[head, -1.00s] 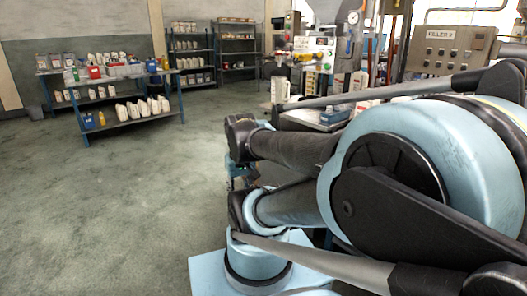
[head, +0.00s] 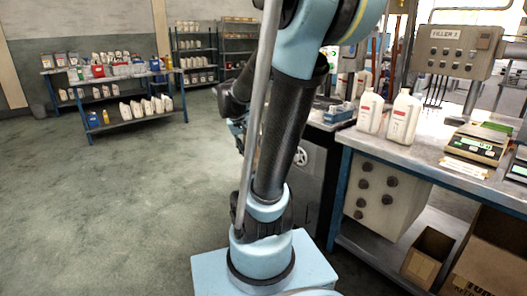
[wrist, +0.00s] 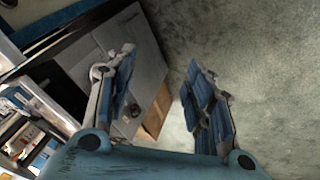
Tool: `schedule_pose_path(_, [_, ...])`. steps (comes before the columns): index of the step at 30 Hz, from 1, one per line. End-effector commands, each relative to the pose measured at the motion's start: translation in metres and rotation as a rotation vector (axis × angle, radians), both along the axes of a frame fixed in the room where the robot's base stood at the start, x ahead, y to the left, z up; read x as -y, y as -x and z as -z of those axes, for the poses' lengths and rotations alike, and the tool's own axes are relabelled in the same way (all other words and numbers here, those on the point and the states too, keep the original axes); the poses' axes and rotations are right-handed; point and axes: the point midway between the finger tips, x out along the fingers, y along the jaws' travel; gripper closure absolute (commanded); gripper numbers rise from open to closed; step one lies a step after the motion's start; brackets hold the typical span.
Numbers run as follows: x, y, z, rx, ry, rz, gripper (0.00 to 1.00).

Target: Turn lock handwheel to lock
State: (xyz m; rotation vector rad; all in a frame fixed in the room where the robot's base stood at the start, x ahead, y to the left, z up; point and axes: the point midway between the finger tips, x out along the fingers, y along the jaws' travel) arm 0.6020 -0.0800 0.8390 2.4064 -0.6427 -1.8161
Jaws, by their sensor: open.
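A small light handwheel (head: 300,157) shows on the front of a dark grey cabinet (head: 315,180), just right of my upright arm in the head view. In the wrist view, a pale round part that looks like the handwheel (wrist: 97,72) sits on a grey panel (wrist: 125,50), partly hidden behind the left finger. My gripper (wrist: 163,68) is open, with its blue-padded fingers wide apart and nothing between them. The gripper appears apart from the panel. In the head view my arm mostly hides it. The wheel's lock position cannot be told.
A metal workbench (head: 425,150) on the right holds white jugs (head: 404,117) and a scale (head: 478,143). A cardboard box (head: 428,256) stands on its lower shelf. A blue-legged table (head: 135,117) with bottles stands far left. The floor (head: 110,210) between is clear.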

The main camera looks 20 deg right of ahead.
Motion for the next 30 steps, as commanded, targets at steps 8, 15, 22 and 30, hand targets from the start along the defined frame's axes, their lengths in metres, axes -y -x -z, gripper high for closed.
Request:
schedule_pose_path(8, [0.025,-0.080,-0.009,0.066,0.115,0.104,0.52])
schedule_pose_path(15, [0.043,-0.147,-0.007,0.138,0.214,0.189,0.52])
schedule_pose_path(22, [0.057,-0.210,0.004,0.219,0.304,0.262,0.52])
schedule_pose_path(30, [0.070,-0.280,0.029,0.328,0.405,0.337,0.52])
